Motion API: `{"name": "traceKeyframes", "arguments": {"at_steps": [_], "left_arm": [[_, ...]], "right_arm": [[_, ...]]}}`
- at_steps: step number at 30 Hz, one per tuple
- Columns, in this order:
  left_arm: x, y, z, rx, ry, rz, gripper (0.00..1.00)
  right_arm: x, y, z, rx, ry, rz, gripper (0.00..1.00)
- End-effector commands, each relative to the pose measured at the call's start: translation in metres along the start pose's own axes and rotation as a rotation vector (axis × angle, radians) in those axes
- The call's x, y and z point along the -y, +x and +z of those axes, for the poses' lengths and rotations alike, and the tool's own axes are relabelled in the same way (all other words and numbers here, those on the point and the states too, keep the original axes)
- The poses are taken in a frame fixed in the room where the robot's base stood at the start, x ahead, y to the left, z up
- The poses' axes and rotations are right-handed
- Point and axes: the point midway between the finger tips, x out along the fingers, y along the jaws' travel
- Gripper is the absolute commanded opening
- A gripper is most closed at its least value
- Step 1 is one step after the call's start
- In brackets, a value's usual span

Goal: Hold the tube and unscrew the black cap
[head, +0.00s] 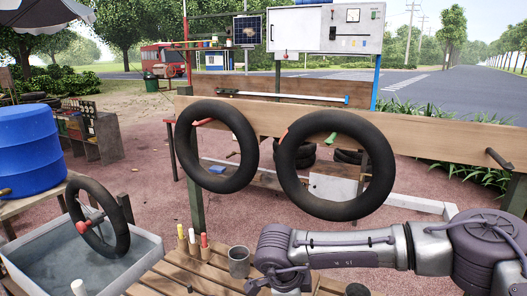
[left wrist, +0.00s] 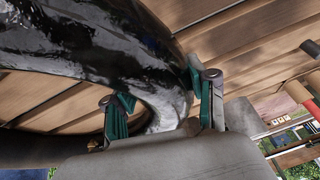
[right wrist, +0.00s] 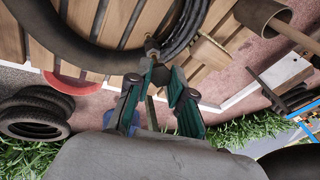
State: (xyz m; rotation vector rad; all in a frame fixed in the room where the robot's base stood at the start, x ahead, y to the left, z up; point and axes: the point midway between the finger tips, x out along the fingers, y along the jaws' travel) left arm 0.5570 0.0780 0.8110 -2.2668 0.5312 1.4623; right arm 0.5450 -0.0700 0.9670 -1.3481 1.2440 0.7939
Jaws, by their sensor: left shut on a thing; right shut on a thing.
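The tube is a glossy black ring that fills the upper left of the left wrist view (left wrist: 85,40). My left gripper (left wrist: 155,88) has its green-padded fingers on both sides of the tube and is shut on it. In the right wrist view the dark tube (right wrist: 62,38) curves over wooden slats. A short brass-coloured valve stem (right wrist: 152,46) shows just beyond my right gripper (right wrist: 163,76). That gripper is shut at the stem's end on the black cap, which is mostly hidden between the fingers. The head view shows neither gripper.
Two other tubes hang on a wooden plank (head: 229,87). Another tube (head: 97,217) stands in a water tub (head: 150,247). A metal cup (head: 239,262) and several markers stand on the slatted bench.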

Motion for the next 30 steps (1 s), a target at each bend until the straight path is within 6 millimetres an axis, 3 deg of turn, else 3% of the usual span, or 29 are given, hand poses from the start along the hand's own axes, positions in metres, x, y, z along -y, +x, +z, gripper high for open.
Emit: {"name": "traceKeyframes", "arguments": {"at_steps": [21, 30], "left_arm": [[0.0, 0.0, -0.001, -0.001, 0.0, -0.001, 0.08], [0.0, 0.0, -0.001, -0.002, 0.0, -0.001, 0.08]], "right_arm": [[0.0, -0.027, 0.009, 0.001, 0.0, -0.001, 0.0], [0.0, -0.029, 0.009, 0.001, 0.0, 0.0, 0.0]]}}
